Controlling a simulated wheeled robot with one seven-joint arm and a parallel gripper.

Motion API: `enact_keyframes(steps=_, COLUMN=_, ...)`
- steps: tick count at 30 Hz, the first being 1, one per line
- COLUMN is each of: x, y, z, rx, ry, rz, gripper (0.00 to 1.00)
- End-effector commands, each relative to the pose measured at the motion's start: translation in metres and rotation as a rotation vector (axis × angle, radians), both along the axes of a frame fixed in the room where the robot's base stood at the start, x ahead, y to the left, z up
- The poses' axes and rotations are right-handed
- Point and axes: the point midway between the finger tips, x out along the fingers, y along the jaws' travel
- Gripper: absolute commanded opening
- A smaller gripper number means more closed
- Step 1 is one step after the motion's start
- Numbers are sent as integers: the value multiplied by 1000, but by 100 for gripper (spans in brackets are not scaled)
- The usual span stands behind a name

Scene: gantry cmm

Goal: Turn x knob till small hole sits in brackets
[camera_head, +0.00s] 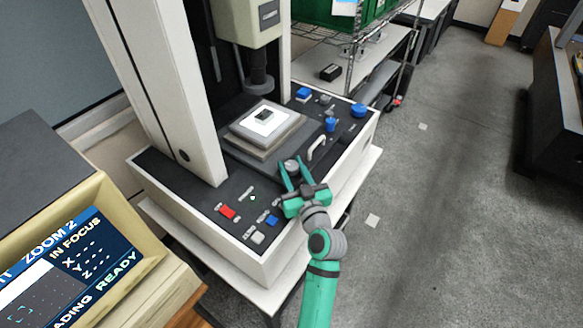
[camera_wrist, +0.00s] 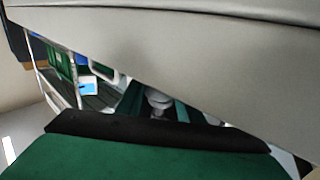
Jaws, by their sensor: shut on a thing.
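My teal gripper (camera_head: 291,171) reaches over the front of the measuring machine's dark deck. Its two fingers are shut on a round grey knob (camera_head: 291,164), one on each side; no axis label on it is readable. In the wrist view the grey knob (camera_wrist: 158,98) shows between the teal fingers, partly cut off by a large grey shape. The screen (camera_head: 75,265) at lower left shows "IN FOCUS", X, Y, Z with dashes, and "READY". Cyan brackets (camera_head: 20,315) sit near its lower left edge, on a dark speckled area. I cannot make out the small hole.
A small dark part (camera_head: 263,115) lies on the pale stage (camera_head: 243,130) under the lens (camera_head: 258,82). Blue knobs (camera_head: 331,124) and a white handle (camera_head: 317,147) stand right of my gripper. A red switch (camera_head: 227,211) and a blue button (camera_head: 272,220) are at left front. Open floor lies right.

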Motion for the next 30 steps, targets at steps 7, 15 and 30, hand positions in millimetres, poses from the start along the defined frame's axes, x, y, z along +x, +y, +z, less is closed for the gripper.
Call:
enact_keyframes(steps=7, x=1, y=-2, z=0, rx=1, ry=0, rz=150, gripper=11)
enact_keyframes(steps=15, x=1, y=-2, z=1, rx=-1, ry=-1, rz=390, gripper=11)
enact_keyframes(steps=30, x=1, y=-1, z=0, rx=-1, ry=1, rz=706, gripper=11)
